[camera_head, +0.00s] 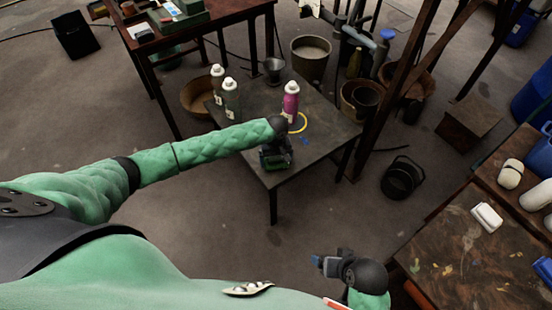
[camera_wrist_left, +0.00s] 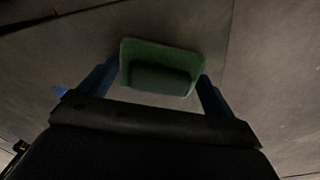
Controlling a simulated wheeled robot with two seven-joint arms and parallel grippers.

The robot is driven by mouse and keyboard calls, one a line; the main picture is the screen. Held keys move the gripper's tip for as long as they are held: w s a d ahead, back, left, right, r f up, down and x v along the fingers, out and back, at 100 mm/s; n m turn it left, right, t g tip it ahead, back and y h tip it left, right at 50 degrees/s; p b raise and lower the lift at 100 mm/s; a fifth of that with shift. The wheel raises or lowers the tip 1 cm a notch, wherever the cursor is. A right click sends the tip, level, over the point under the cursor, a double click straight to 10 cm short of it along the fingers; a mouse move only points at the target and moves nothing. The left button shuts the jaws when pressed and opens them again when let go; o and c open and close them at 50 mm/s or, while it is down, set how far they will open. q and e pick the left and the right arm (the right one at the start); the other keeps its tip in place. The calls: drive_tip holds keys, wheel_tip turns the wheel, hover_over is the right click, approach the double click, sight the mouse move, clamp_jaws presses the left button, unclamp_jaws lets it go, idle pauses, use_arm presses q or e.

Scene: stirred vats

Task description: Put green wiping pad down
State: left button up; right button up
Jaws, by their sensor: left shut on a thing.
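The green wiping pad is a small block that shows between the blue fingers of my left gripper in the left wrist view (camera_wrist_left: 160,66). My left gripper (camera_wrist_left: 158,88) is shut on it. In the head view, my left gripper (camera_head: 277,160) is over the near edge of the dark grey table (camera_head: 325,127), and its own wrist hides most of the pad. I cannot tell whether the pad touches the tabletop. My right gripper (camera_head: 322,262) is low at the bottom of the head view, away from the table. Whether its fingers are open is unclear.
A pink bottle (camera_head: 290,102) and a yellow ring (camera_head: 297,123) are just beyond my left gripper. Two grey-green bottles (camera_head: 231,98) stand at the table's left. A brown workbench (camera_head: 470,250) is at lower right.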

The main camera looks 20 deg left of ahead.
sight(276, 158)
use_arm(q)
drive_tip(key=shift+f, duration=0.1)
drive_tip(key=o, duration=0.8)
drive_tip(key=shift+r, duration=6.15)
